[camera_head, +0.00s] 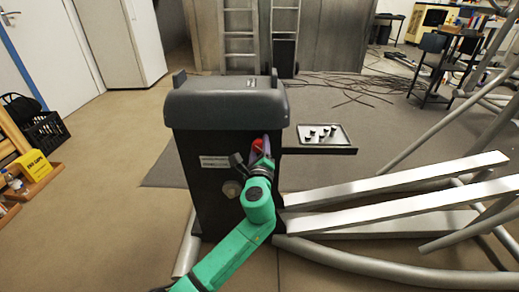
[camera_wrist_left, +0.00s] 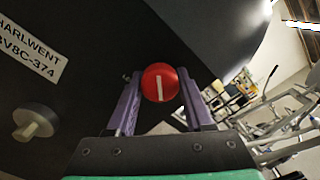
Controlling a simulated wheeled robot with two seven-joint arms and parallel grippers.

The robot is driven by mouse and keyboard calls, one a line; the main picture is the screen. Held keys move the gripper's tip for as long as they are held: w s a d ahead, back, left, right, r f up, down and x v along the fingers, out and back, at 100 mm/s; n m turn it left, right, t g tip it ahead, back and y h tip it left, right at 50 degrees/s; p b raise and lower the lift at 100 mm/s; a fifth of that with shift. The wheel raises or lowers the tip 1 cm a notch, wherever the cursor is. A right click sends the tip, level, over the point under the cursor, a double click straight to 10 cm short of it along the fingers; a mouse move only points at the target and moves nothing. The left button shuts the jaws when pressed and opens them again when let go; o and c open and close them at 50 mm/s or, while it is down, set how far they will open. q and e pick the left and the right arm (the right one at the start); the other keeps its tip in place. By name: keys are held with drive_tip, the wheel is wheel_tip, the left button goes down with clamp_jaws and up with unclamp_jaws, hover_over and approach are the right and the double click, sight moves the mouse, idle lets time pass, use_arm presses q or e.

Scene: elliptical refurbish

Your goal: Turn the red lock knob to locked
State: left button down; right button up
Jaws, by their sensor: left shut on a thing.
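The red lock knob (camera_wrist_left: 160,83) is round with a white line across its face, close to upright in the left wrist view. It sits on the side of a dark machine housing (camera_head: 205,150) and shows small and partly covered in the head view (camera_head: 258,144). My left gripper (camera_wrist_left: 159,76) has its two purple fingers on either side of the knob, shut on it. In the head view my left gripper (camera_head: 261,152) reaches up to the housing with its green arm. My right gripper is not in view.
A grey round knob (camera_wrist_left: 36,122) and a white label plate (camera_wrist_left: 28,50) are on the same housing, left of the red knob. A black tray (camera_head: 325,137) with small dark parts sticks out to the right. Long silver rails (camera_head: 400,180) extend right.

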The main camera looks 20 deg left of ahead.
use_arm(q)
drive_tip(key=n+b, duration=0.1)
drive_tip(key=n, duration=0.3)
drive_tip(key=shift+f+n+b, duration=0.15)
drive_tip(key=shift+n+b, duration=0.15)
drive_tip(key=shift+b, duration=0.1)
drive_tip(key=n+b, duration=0.1)
drive_tip(key=n, duration=0.1)
drive_tip(key=shift+n, duration=0.9)
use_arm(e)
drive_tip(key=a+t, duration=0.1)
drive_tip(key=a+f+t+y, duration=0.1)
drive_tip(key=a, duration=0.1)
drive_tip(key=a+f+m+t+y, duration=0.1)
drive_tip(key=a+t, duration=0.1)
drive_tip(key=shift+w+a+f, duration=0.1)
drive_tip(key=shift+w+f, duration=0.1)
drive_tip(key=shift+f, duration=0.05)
use_arm(q)
drive_tip(key=shift+b, duration=0.3)
drive_tip(key=shift+c, duration=1.6)
unclamp_jaws()
drive_tip(key=shift+r, duration=0.2)
